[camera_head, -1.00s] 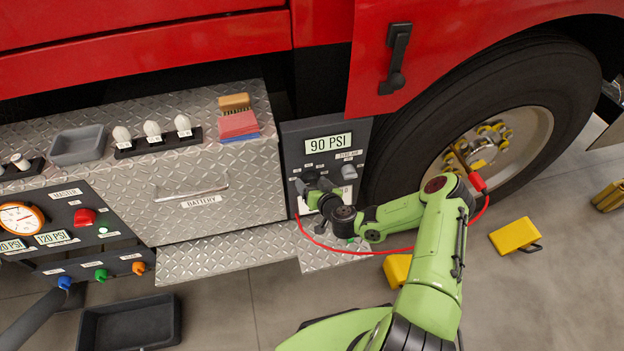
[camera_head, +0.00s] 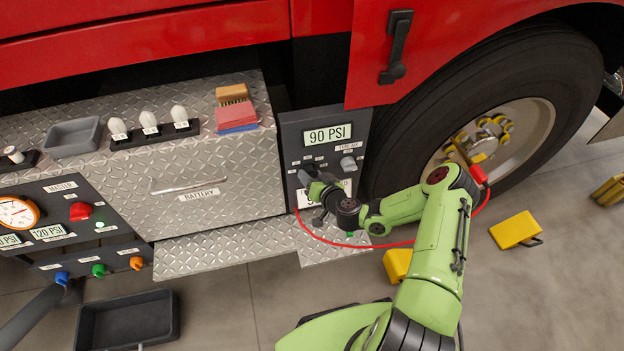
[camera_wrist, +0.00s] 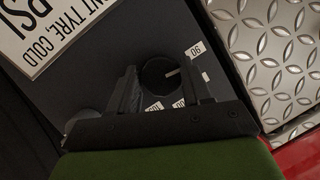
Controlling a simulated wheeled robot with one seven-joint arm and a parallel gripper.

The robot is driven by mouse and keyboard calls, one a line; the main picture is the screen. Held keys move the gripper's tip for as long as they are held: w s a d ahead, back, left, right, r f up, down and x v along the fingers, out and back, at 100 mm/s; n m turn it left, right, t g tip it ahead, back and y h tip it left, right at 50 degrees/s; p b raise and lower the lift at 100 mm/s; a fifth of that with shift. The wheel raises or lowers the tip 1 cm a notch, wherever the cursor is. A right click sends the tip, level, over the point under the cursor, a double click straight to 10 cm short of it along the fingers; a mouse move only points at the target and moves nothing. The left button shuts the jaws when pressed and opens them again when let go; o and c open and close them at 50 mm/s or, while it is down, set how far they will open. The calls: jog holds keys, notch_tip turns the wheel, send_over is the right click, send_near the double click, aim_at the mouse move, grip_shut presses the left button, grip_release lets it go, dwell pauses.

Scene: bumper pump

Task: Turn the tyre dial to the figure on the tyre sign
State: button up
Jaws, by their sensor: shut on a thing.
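The tyre dial (camera_wrist: 155,75) is a round black knob on a dark panel, between the fingers of my gripper (camera_wrist: 161,84) in the wrist view. My gripper is shut on it. A white pointer line on the dial points right, a little below the "90" label (camera_wrist: 195,50). A white tyre sign (camera_wrist: 48,32) shows partly, reading "NT TYRE, COLD" and "PSI"; its figure is cut off. The display (camera_head: 328,135) above reads 90 PSI.
A grey knob (camera_head: 347,163) sits right of the dial on the panel (camera_head: 290,130). The tyre (camera_head: 395,155) is close on the right. A red hose (camera_head: 350,245) loops below my arm. A tread-plate step (camera_head: 220,252) lies below left.

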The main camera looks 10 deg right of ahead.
jog(key=shift+f+m+t+y+b, duration=0.1)
jog(key=shift+m+t+y+b, duration=0.4)
jog(key=shift+m+b, duration=0.9)
jog(key=shift+f+m+t+y+b, duration=0.1)
jog(key=shift+m+t+y+b, duration=0.1)
jog(key=shift+m+y+b, duration=0.9)
jog(key=shift+b, duration=0.45)
jog(key=shift+h, duration=0.3)
jog(key=o, duration=1.1)
jog(key=shift+r, duration=0.1)
jog(key=shift+c, duration=0.2)
jog(key=p+v, duration=0.3)
jog(key=v, duration=1.3)
jog(key=shift+w, duration=0.1)
